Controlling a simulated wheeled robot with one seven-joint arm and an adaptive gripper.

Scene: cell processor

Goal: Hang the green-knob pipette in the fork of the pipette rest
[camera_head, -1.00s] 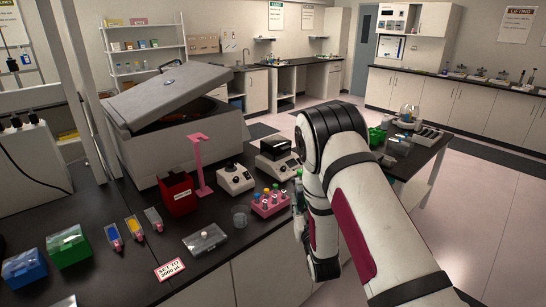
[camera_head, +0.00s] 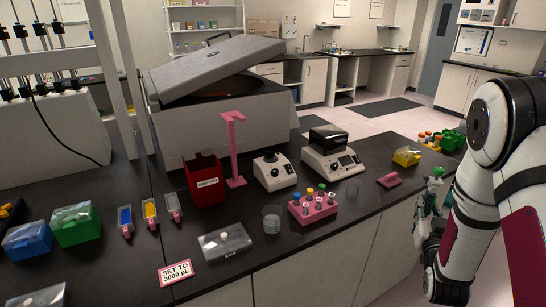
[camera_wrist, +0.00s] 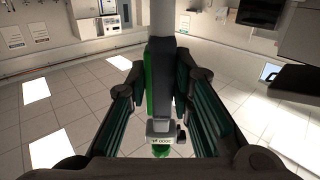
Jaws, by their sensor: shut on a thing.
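The green-knob pipette (camera_wrist: 160,132) is held between the two fingers of my gripper (camera_wrist: 161,75) in the wrist view. Its green knob (camera_wrist: 162,151) is nearest the camera, and a display sits just above it in the picture. In the head view the green knob (camera_head: 438,172) shows at the right, beside my arm, past the bench's front edge. The rest of the pipette is mostly hidden there. The pipette rest (camera_head: 235,155) is a pink upright stand with a short arm at its top, on the bench left of my gripper. Its fork looks empty.
A red bin (camera_head: 204,180) stands just left of the rest and a white round-topped device (camera_head: 274,171) just right. A pink tube rack (camera_head: 313,207), a clear cup (camera_head: 271,219) and a clear-lidded box (camera_head: 225,242) lie in front. A large open-lidded machine (camera_head: 215,105) stands behind.

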